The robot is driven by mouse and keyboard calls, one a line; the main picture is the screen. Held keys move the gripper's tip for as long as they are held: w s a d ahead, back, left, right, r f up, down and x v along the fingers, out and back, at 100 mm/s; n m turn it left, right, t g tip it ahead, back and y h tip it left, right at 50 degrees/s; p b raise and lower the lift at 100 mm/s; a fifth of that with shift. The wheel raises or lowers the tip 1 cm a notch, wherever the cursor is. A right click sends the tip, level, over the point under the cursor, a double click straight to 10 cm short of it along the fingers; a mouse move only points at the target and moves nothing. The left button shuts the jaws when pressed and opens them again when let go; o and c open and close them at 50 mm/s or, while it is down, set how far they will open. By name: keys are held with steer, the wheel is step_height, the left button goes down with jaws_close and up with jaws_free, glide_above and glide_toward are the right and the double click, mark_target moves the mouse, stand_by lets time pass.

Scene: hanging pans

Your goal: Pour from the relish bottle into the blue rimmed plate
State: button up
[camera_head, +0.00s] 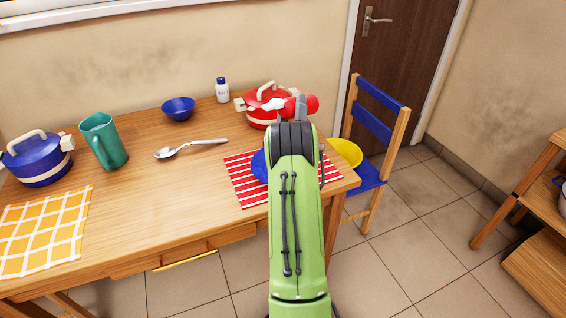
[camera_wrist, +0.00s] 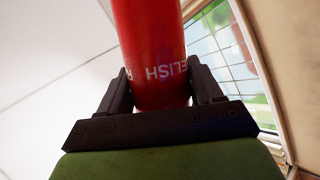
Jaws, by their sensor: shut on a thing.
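The red relish bottle (camera_wrist: 156,60) is between the jaws of my gripper (camera_wrist: 160,88) in the wrist view, with part of its white lettering showing. In the head view the bottle (camera_head: 312,104) lies about level beyond the end of my arm, its pale tip seeming to point left, in front of the red pot. My gripper (camera_head: 300,108) is shut on it. A blue plate (camera_head: 258,166) lies on the red striped mat. My green arm hides most of the plate, so its centre and contents cannot be seen.
The red pot (camera_head: 258,118) stands close behind the bottle. A salt bottle (camera_head: 222,92), blue bowl (camera_head: 178,108), spoon (camera_head: 190,147), green pitcher (camera_head: 104,142) and blue pot (camera_head: 38,163) stand farther left. A yellow dish (camera_head: 346,153) and a chair (camera_head: 376,128) are at right.

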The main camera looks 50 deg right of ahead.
steer(key=shift+r+n+t+y, duration=0.25)
steer(key=shift+r+n+t, duration=0.45)
steer(key=shift+n+t, duration=0.25)
steer(key=shift+r+n+t+y, duration=0.25)
steer(key=shift+r+n+t, duration=0.4)
steer(key=shift+n+t, duration=0.3)
stand_by(5.7)
